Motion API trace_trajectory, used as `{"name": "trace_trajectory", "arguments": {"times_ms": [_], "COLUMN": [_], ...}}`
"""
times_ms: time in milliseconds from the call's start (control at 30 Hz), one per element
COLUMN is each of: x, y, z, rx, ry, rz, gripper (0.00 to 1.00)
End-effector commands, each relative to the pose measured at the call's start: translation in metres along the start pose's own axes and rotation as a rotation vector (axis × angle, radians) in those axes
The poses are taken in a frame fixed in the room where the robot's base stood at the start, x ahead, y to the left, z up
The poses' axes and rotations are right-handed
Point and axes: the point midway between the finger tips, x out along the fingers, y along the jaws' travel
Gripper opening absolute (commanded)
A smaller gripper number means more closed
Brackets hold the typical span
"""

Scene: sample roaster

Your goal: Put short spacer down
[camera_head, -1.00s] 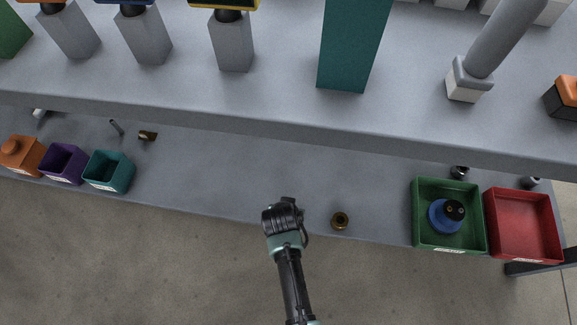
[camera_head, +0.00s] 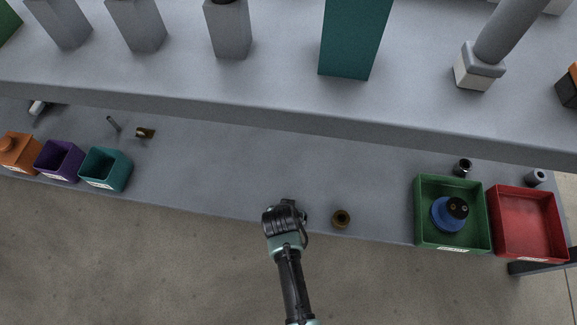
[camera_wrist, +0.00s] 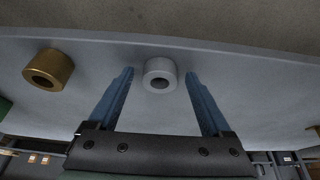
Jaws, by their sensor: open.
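A short grey spacer (camera_wrist: 158,66), ring-shaped with a hole, rests on the grey bench surface in the wrist view. My gripper (camera_wrist: 160,76) is open, with one blue finger on each side of the spacer and a visible gap at both sides. In the head view my gripper (camera_head: 285,206) is over the front edge of the lower bench, and its wrist hides most of the spacer there.
A brass ring (camera_head: 341,218) lies just right of my gripper. A green bin (camera_head: 424,232) holding a blue part and an empty red bin (camera_head: 530,225) stand further right. The raised shelf (camera_head: 270,95) overhangs behind.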

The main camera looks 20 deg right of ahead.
Motion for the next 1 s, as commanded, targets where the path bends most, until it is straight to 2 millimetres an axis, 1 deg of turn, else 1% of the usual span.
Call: {"name": "trace_trajectory", "arguments": {"times_ms": [67,167,267,500,600,700,800,1000], "x": [-0.004,-0.015,-0.033,-0.085,-0.102,-0.114,-0.121,-0.123], "y": [0.000,0.000,0.000,0.000,0.000,0.000,0.000,0.000], "z": [-0.002,-0.002,-0.003,-0.003,-0.003,-0.002,-0.002,-0.001], "rx": [0.000,0.000,-0.001,-0.001,-0.001,-0.001,-0.001,-0.001], "ry": [0.000,0.000,0.001,0.000,0.000,0.000,0.000,-0.001], "rz": [0.000,0.000,0.000,-0.001,-0.001,-0.001,0.000,0.000], "gripper": [0.83,0.83,0.83,0.83,0.83,0.83,0.83,0.83]}}
